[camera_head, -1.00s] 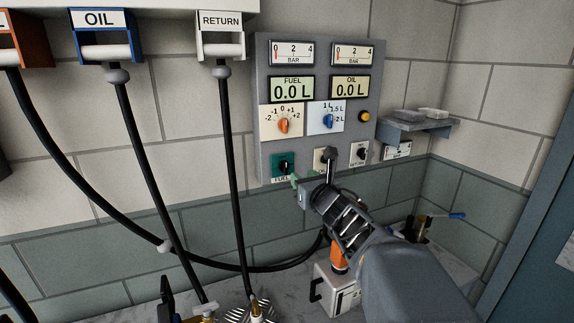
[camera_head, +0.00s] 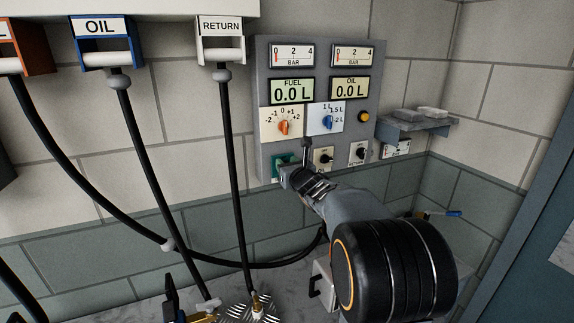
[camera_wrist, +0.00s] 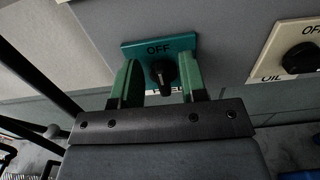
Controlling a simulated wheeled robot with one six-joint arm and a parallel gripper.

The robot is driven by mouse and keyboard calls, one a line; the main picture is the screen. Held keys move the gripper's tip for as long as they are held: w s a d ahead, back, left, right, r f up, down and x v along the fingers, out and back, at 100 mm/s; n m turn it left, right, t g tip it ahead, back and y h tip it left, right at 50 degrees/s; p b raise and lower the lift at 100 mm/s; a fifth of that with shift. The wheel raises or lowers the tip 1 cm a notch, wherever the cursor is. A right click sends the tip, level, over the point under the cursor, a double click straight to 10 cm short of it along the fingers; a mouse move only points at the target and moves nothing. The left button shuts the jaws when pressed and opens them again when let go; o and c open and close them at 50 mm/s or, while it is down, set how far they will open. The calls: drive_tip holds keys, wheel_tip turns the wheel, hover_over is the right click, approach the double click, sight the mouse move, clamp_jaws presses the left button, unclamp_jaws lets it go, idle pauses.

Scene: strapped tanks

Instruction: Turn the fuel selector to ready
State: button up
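The fuel selector (camera_wrist: 164,72) is a black knob on a green plate marked OFF at its top. The plate also shows in the head view (camera_head: 281,159), at the lower left of the grey panel, partly covered by my gripper. My gripper (camera_wrist: 159,78) is open, with one green finger on each side of the knob in the wrist view. A gap shows between the knob and each finger. How deep the fingers reach is hard to tell. The plate's lower label is mostly hidden. In the head view my gripper (camera_head: 289,172) is at the plate's lower edge.
The OIL selector (camera_head: 323,158) and a return selector (camera_head: 358,154) sit to the right on the same panel (camera_head: 265,60). Orange (camera_head: 283,127) and blue (camera_head: 327,121) dials are above. Black hoses hang at the left. A small shelf (camera_head: 415,124) juts out at the right.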

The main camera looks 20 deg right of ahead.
clamp_jaws()
drive_tip(key=shift+f+m+b, duration=0.1)
drive_tip(key=shift+m+b, duration=0.2)
drive_tip(key=shift+b, duration=0.1)
drive_tip(key=shift+d+f+m+b, duration=0.3)
drive_tip(key=shift+m+b, duration=0.4)
drive_tip(key=shift+m, duration=2.15)
drive_tip(key=shift+d+f+m+b, duration=0.3)
drive_tip(key=shift+m+b, duration=0.45)
drive_tip(key=shift+m, duration=2.15)
drive_tip(key=shift+d+f+m+b, duration=0.3)
drive_tip(key=shift+m+b, duration=0.4)
drive_tip(key=shift+m, duration=2.15)
